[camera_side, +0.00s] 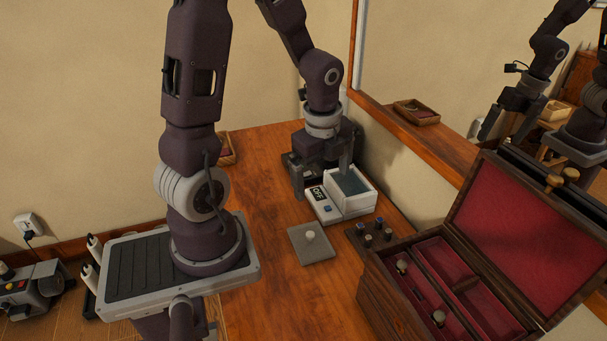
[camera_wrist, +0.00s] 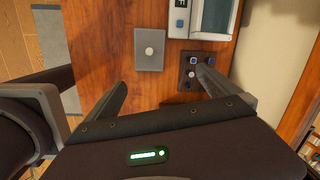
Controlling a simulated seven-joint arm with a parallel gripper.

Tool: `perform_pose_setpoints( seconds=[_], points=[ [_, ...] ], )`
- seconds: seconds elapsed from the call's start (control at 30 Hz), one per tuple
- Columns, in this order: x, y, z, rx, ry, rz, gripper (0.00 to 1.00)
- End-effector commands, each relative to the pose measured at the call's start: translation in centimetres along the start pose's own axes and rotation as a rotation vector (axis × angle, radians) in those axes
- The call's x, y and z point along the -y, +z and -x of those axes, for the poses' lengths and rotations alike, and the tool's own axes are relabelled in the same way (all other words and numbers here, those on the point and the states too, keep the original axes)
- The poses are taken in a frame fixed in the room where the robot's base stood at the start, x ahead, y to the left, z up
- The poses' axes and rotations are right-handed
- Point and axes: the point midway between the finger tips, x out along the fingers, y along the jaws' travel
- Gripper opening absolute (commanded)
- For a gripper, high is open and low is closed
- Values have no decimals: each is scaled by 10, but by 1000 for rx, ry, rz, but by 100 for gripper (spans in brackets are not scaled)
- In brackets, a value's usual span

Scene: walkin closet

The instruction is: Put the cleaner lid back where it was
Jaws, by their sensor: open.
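The cleaner (camera_side: 362,207) is a small white box with a display and a blue button. Its top is uncovered and shows a blue-grey basin; its near part is at the top of the wrist view (camera_wrist: 180,30). The cleaner lid (camera_side: 322,254), a flat grey square plate with a pale round knob, lies on the table in front of the cleaner, apart from it. The lid also shows in the wrist view (camera_wrist: 145,62). My gripper (camera_side: 322,172) is open and empty, above and beside the cleaner. In the wrist view its fingers (camera_wrist: 162,90) are spread, with the lid beyond them.
A dark block (camera_side: 352,235) with several small studded pieces stands right of the lid. An open wooden jewellery box (camera_side: 400,315) with red lining fills the front right. A mirror (camera_side: 440,85) stands behind. The table left of the lid (camera_side: 260,265) is clear.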

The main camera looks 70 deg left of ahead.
Motion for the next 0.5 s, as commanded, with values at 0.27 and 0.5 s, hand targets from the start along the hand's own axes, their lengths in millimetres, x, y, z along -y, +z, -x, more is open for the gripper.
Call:
perform_pose_setpoints(
  seconds=[0.27, 0.5],
  points=[
    [-69, -72, 149, -243, -219, 973, 100],
    [-115, -88, 177, -424, -155, 1301, 100]
  ],
)
